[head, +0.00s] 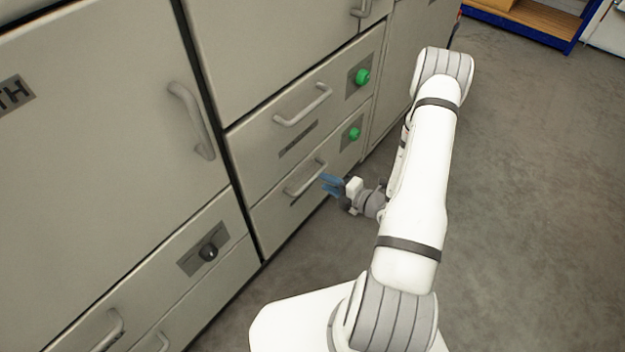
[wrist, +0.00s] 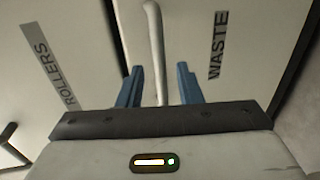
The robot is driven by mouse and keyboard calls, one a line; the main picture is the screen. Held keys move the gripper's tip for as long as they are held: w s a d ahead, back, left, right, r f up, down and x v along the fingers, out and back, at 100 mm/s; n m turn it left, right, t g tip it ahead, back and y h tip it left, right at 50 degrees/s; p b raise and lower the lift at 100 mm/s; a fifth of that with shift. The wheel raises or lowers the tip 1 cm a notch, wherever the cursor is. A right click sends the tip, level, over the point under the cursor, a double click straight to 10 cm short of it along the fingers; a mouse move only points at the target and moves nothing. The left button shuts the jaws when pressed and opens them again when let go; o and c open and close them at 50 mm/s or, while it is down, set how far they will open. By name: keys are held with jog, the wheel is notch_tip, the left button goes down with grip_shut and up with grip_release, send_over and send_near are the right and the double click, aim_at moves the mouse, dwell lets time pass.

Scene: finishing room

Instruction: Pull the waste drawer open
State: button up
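The waste drawer (head: 275,215) is the lower of two stacked grey drawers in the head view. Its front looks flush with the cabinet. Its pale bar handle (head: 305,178) also shows upright in the wrist view (wrist: 154,40), beside the WASTE label (wrist: 217,45). My gripper (head: 328,184) is at this handle, near its right end in the head view. In the wrist view its blue fingers (wrist: 159,68) are open, one on each side of the handle, with gaps visible on both sides. How deep the handle sits between them is hard to tell.
The drawer above (head: 275,125), with the ROLLERS label (wrist: 52,65) in the wrist view, has its own handle (head: 303,104) and a green knob (head: 362,77). A lower green knob (head: 354,133) is on the waste drawer. The grey floor (head: 530,200) is clear at right.

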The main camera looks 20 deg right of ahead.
aim_at(315, 175)
jog(key=shift+b+x, duration=0.7)
jog(key=shift+x, duration=2.1)
jog(key=shift+c, duration=0.3)
grip_shut()
